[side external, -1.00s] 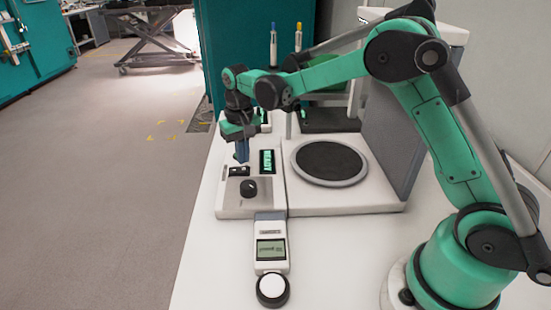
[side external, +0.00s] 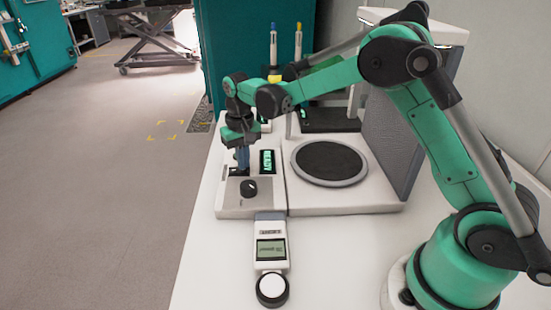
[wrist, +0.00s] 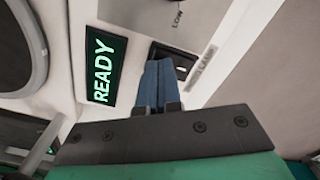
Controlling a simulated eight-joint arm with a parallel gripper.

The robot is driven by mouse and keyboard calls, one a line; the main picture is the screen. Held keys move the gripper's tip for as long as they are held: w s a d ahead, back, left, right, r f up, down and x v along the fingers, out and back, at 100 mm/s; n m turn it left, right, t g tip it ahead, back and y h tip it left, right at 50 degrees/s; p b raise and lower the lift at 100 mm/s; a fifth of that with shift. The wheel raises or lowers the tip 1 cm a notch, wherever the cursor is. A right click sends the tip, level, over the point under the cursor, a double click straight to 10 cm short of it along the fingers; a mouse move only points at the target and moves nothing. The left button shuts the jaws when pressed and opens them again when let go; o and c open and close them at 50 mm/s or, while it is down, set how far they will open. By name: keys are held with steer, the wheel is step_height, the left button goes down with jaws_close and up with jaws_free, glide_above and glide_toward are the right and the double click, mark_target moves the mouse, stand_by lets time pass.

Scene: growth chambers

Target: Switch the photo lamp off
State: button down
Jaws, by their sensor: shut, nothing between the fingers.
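The lamp's black rocker switch (wrist: 181,66) sits on the white control panel (side external: 230,205), beside a partly readable "LAMP" label. A green "READY" display (side external: 267,161) is lit next to it; it also shows in the wrist view (wrist: 103,66). My gripper (side external: 242,168) is shut and empty, pointing down at the switch. In the wrist view its blue fingertips (wrist: 160,68) are together and cover part of the switch. They look at or very near its surface; I cannot tell whether they touch. The switch's rocker position is partly hidden.
A black dial (side external: 248,188) is in front of the switch. A handheld meter (side external: 271,250) with a lit screen and white round sensor lies at the front. A round black turntable (side external: 329,163) is to the right. Open white table lies in front of it.

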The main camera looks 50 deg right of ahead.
steer(key=shift+f, duration=0.25)
steer(key=shift+r, duration=3.55)
steer(key=shift+s+r, duration=0.1)
steer(key=s+r+n+t, duration=0.1)
steer(key=s+t, duration=0.2)
steer(key=s, duration=0.5)
steer(key=s+a+r+n+t, duration=0.1)
steer(key=s+t, duration=0.3)
steer(key=s, duration=0.4)
steer(key=shift+a+r+n, duration=0.3)
steer(key=shift+r+n, duration=0.1)
steer(key=shift+n, duration=0.1)
